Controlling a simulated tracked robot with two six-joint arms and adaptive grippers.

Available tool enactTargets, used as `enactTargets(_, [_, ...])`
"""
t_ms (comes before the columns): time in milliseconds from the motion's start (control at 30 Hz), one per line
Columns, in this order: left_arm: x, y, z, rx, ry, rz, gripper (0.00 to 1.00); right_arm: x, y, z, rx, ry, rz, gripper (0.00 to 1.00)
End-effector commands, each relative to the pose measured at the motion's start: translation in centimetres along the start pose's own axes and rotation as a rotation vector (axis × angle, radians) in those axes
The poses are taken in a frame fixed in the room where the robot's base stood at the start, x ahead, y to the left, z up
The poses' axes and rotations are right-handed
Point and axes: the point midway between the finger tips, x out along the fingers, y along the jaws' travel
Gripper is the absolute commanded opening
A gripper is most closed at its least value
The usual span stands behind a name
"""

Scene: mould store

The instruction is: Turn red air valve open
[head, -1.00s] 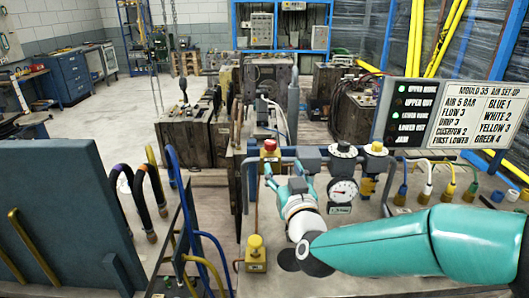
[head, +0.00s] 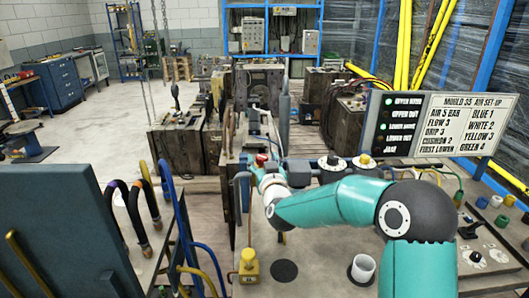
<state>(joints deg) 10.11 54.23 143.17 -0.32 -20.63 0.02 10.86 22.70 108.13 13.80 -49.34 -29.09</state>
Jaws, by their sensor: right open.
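The red air valve (head: 262,158) shows as a small red top at the far left end of the pipework on the bench. Its lower body is hidden behind my right gripper. My right gripper (head: 258,168) is open, with its teal fingers right at the valve. I cannot tell whether they touch it or stand on both sides of it. My right arm reaches in from the right, across the bench, and hides the pressure gauge. My left gripper is not in view.
A yellow valve (head: 249,268) stands at the bench's front left. A white cup (head: 363,268) stands near the front. An air set-up sign (head: 434,124) stands at right. Hoses and a dark blue panel (head: 55,235) are at left.

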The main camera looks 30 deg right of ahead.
Motion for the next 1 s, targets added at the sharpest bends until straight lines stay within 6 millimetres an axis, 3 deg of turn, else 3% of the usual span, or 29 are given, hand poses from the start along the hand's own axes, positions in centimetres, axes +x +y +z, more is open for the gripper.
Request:
enactTargets(200, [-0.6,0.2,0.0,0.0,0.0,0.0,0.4,1.7,0.1,0.0,0.0,0.0,0.0,0.6])
enactTargets(500, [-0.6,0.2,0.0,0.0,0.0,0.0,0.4,1.8,0.1,0.0,0.0,0.0,0.001,0.59])
enactTargets(833, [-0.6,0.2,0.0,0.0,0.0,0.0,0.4,1.8,0.1,0.0,0.0,0.001,0.002,0.04])
enactTargets(900, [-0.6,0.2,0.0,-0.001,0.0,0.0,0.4,2.1,0.9,0.0,-0.001,0.002,0.003,0.0])
enactTargets(1000, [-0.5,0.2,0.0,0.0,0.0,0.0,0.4,1.9,0.4,0.0,0.001,0.002,0.003,0.0])
